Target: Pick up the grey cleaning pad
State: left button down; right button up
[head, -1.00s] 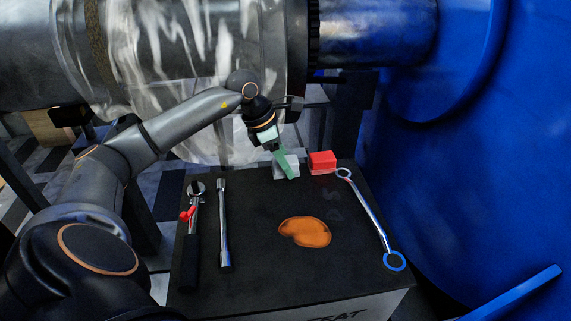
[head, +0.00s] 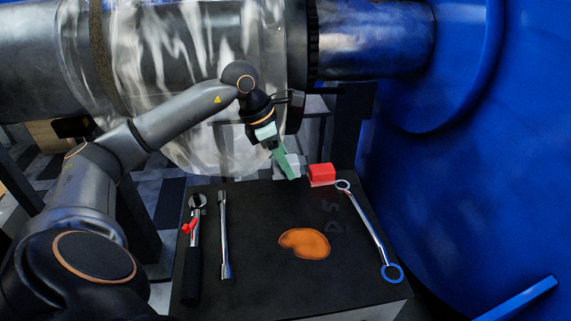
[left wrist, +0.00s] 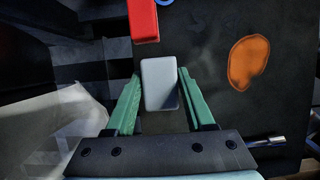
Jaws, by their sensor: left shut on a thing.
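The grey cleaning pad (head: 295,163) is a small light grey block at the far edge of the black tabletop (head: 255,215). My left gripper (head: 286,164) reaches down to it from the upper left, with green fingers. In the left wrist view the pad (left wrist: 159,84) sits between the two green fingers of the left gripper (left wrist: 160,74), which is shut on its sides. One finger hides part of the pad in the head view. How far the pad is above the tabletop is hard to tell. My right gripper is not in view.
A red block (head: 321,173) stands close to the right of the pad. A blue-ended wrench (head: 368,228), an orange patch (head: 304,243), a ratchet (head: 193,250) and a steel bar (head: 223,235) lie on the tabletop. A large motor with plastic wrap (head: 205,75) hangs behind.

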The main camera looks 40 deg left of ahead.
pick_arm(q)
jog(key=s+d+r+p, duration=0.1)
jog(key=s+d+r, duration=0.6)
jog(key=s, duration=0.2)
jog(key=shift+d+r, duration=0.35)
jog(key=shift+d, duration=0.05)
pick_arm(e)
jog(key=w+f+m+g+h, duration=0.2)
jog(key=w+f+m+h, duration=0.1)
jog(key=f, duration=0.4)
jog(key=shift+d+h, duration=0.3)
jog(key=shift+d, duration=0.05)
pick_arm(q)
jog(key=shift+s, duration=0.1)
jog(key=c, duration=0.8)
grip_release()
jog(key=c, duration=0.6)
jog(key=shift+c, duration=0.2)
jog(key=shift+f, duration=0.1)
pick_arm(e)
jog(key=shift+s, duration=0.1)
